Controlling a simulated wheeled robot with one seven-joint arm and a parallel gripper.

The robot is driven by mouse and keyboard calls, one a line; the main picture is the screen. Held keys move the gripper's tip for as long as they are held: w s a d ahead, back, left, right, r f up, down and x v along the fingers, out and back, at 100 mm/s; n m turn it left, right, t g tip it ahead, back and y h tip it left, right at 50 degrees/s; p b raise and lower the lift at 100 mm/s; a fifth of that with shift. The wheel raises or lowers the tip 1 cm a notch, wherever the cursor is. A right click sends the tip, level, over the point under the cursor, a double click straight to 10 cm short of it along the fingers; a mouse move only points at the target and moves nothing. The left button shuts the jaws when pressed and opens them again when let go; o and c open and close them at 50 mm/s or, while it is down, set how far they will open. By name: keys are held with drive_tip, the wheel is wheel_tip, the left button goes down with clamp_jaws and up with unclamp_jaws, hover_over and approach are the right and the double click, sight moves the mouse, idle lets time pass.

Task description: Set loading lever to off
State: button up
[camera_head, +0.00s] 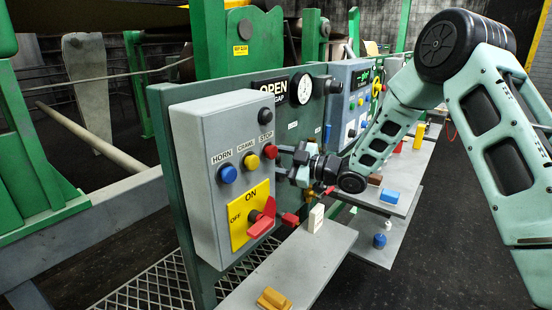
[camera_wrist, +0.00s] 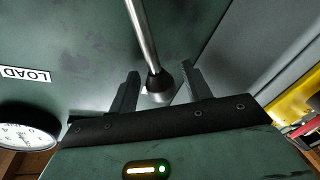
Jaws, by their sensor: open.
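A bare metal lever rod (camera_wrist: 142,35) with a dark, rounded end piece crosses the top of the wrist view in front of the dark green panel. A white LOAD label (camera_wrist: 26,75) is on the panel to its left. My gripper (camera_wrist: 160,73) is open, with one finger on each side of the rod's dark end. I cannot tell whether either finger touches it. In the head view my gripper (camera_head: 284,161) is at the green panel, just right of the grey control box (camera_head: 205,180). The lever is not clearly visible there.
The grey box carries HORN, CRAWL and STOP buttons and a red switch (camera_head: 262,218) on a yellow ON/OFF plate. A round dial (camera_wrist: 27,127) is at the wrist view's left. A shelf (camera_head: 300,265) below holds a white block (camera_head: 316,218) and a yellow block (camera_head: 273,299).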

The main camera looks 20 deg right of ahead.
clamp_jaws()
